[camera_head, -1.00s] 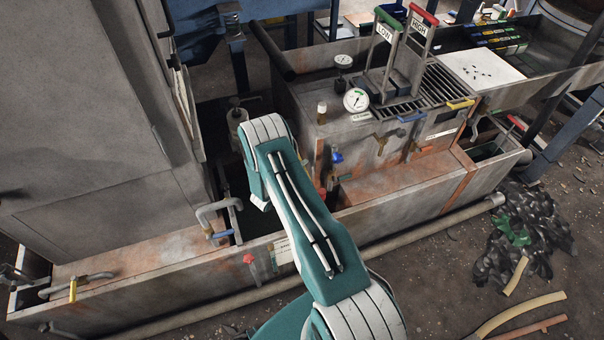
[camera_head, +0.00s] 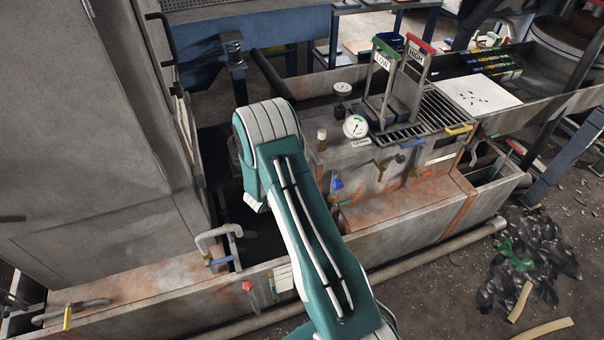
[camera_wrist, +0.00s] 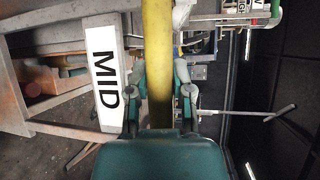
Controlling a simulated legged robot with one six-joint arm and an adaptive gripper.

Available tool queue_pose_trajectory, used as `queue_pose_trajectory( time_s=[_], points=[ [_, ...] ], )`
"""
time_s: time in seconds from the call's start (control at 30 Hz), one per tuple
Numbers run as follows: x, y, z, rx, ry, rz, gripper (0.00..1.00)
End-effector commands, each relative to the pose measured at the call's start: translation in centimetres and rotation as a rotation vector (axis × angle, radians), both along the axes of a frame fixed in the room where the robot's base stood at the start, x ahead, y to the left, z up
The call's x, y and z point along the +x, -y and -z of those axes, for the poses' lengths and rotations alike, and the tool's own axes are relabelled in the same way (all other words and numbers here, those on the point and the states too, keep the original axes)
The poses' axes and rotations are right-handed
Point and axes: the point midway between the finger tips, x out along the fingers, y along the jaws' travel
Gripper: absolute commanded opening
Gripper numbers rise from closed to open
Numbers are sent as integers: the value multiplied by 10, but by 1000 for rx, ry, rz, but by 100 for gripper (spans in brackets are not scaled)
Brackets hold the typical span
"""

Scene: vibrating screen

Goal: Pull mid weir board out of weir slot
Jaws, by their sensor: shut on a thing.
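The mid weir board, with a white label reading MID (camera_wrist: 104,68), shows in the wrist view. My gripper (camera_wrist: 158,72) is shut on its yellow handle (camera_wrist: 158,45), which runs between the two fingers. In the head view my gripper and this board are hidden behind my teal arm. The weir slot cannot be made out clearly, so I cannot tell whether the board's lower edge is in it.
The LOW board (camera_head: 383,62), with a green handle, and the HIGH board (camera_head: 416,55), with a red handle, stand upright beside a grating (camera_head: 445,112). A gauge (camera_head: 355,127) and a bent grey pipe (camera_head: 212,236) flank my arm. A black heap lies on the floor.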

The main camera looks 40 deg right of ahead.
Motion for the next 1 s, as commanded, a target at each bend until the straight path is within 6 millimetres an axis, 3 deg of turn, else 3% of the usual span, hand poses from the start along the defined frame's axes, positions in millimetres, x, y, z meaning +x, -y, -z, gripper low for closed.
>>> queue_pose_trajectory(
  time_s=[0.7, 1.0],
  points=[
    [0, 0, -44, -1, 3, 1, 0],
    [0, 0, -45, -2, 1, 0, 0]
  ],
)
